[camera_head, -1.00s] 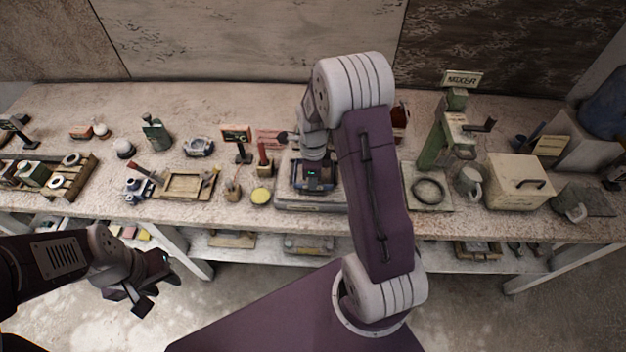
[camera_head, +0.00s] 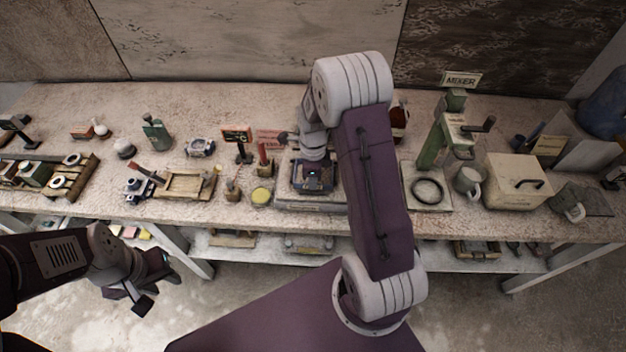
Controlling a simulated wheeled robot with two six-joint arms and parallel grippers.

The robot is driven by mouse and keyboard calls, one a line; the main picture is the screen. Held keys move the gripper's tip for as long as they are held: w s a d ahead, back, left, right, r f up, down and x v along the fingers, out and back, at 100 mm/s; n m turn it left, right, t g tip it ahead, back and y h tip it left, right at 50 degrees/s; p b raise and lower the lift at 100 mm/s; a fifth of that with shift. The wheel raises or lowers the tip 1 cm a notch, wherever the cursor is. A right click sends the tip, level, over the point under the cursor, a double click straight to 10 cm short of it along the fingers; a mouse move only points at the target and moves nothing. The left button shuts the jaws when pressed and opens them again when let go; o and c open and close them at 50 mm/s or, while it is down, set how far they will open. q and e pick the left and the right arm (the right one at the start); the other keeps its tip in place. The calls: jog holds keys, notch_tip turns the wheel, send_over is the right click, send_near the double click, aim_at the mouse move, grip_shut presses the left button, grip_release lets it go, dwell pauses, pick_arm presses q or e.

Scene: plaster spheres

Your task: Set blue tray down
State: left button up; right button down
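A small dark blue thing, likely the blue tray (camera_head: 300,186), shows under my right gripper (camera_head: 314,180). It is over a pale, flat-topped stand (camera_head: 310,205) in the middle of the bench. My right gripper points down at it from above. Its fingers are small and dark against the blue, so I cannot tell whether they are shut on it. I also cannot tell whether the tray touches the stand. My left gripper (camera_head: 130,298) hangs in front of the bench at the lower left, with its dark fingertips apart and nothing between them.
On the bench, a yellow round lid (camera_head: 261,196) and a brush pot (camera_head: 232,190) stand left of the stand. A plate with a dark ring (camera_head: 428,190), the green mixer (camera_head: 434,145) and a cream box (camera_head: 516,182) stand to the right. The bench's front strip is mostly clear.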

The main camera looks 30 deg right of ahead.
jog(key=shift+f, duration=0.35)
dwell(0.6)
jog(key=c, duration=1.6)
grip_release()
jog(key=shift+o, duration=0.2)
notch_tip(320, 180, up, 4)
jog(key=p, duration=0.3)
jog(key=shift+r+p, duration=0.1)
jog(key=shift+p, duration=0.2)
jog(key=shift+a, duration=0.1)
